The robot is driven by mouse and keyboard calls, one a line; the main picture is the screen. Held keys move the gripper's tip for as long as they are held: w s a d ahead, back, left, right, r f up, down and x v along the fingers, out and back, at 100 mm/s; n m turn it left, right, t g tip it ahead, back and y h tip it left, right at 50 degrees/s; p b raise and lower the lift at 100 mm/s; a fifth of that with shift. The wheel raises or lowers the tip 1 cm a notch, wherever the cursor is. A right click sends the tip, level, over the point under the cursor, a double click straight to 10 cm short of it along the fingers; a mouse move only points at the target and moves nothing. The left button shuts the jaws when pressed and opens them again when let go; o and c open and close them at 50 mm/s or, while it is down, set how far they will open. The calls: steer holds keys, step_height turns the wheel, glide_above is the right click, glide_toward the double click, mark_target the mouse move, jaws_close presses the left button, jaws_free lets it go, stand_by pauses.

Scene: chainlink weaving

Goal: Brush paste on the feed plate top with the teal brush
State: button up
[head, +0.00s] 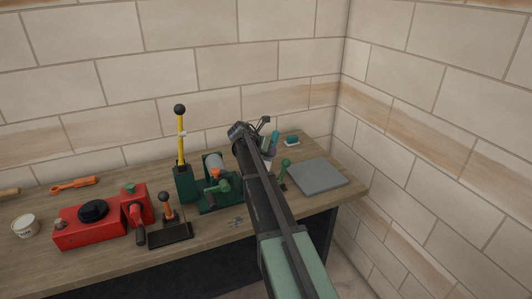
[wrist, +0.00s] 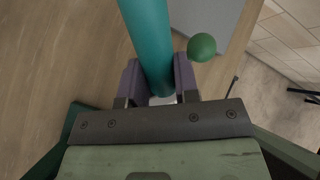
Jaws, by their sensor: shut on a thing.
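The teal brush (wrist: 147,35) stands between my gripper's (wrist: 157,80) two purple-grey fingers in the wrist view, and the gripper is shut on its thick handle. The bristle end is out of sight. In the head view my gripper (head: 262,128) is above the back right of the bench, mostly hidden by my own arm; a bit of teal handle (head: 274,140) shows beside it. A white tub (head: 25,228), perhaps the paste, stands at the far left of the bench. I cannot tell which part is the feed plate; the green machine (head: 218,186) is partly behind my arm.
A green-knobbed lever (head: 285,163) stands right of my arm; its ball shows in the wrist view (wrist: 201,47). A grey slab (head: 318,178) lies at the right. Walls close the back and right.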

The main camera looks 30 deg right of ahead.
steer(key=shift+s+d, duration=0.15)
steer(key=shift+d, duration=0.45)
steer(key=shift+w+a, duration=0.2)
steer(key=shift+a, duration=0.5)
steer(key=shift+a+f, duration=0.1)
steer(key=shift+a, duration=0.6)
steer(key=shift+w+a, duration=0.2)
steer(key=shift+a, duration=1.2)
steer(key=shift+w+a, duration=0.25)
steer(key=shift+a, duration=1.15)
steer(key=shift+w+a, duration=0.2)
steer(key=shift+a, duration=1.2)
